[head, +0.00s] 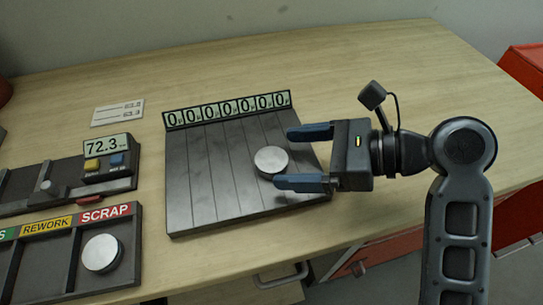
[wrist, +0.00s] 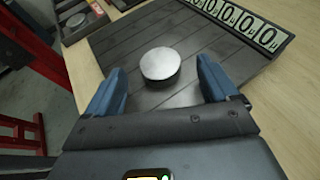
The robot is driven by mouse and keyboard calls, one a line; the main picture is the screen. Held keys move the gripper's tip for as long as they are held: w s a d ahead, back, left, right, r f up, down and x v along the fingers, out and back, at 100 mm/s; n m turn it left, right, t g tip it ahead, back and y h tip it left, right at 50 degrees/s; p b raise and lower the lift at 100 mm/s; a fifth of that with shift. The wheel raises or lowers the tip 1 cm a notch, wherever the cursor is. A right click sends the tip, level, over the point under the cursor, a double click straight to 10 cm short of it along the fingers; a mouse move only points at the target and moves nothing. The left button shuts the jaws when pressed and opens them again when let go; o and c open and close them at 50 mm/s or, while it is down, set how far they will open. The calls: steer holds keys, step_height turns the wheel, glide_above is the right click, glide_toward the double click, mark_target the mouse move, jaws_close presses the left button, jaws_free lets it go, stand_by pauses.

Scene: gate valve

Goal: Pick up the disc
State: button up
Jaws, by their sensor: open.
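A silver disc (head: 271,160) with a dark side lies on the dark slatted board (head: 205,185), toward its right side. It also shows in the wrist view (wrist: 160,65), just ahead of and between my fingertips. My gripper (head: 303,157) has blue fingers and is open and empty at the right of the disc, fingers pointing left. In the wrist view my gripper (wrist: 160,80) has one finger on each side of the disc, with a gap on both sides. I cannot tell exactly how high the fingers are above the board.
A counter strip showing zeros (head: 228,109) stands along the board's back edge. A sorting tray (head: 65,245) at the left holds another silver disc (head: 101,253) under the SCRAP label. A gauge reading 72.3 (head: 108,146) sits behind it. The wooden table (head: 330,75) is clear at the back.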

mark_target(269, 159)
steer(key=shift+x, duration=1.7)
steer(key=c, duration=1.4)
steer(key=shift+c, duration=0.2)
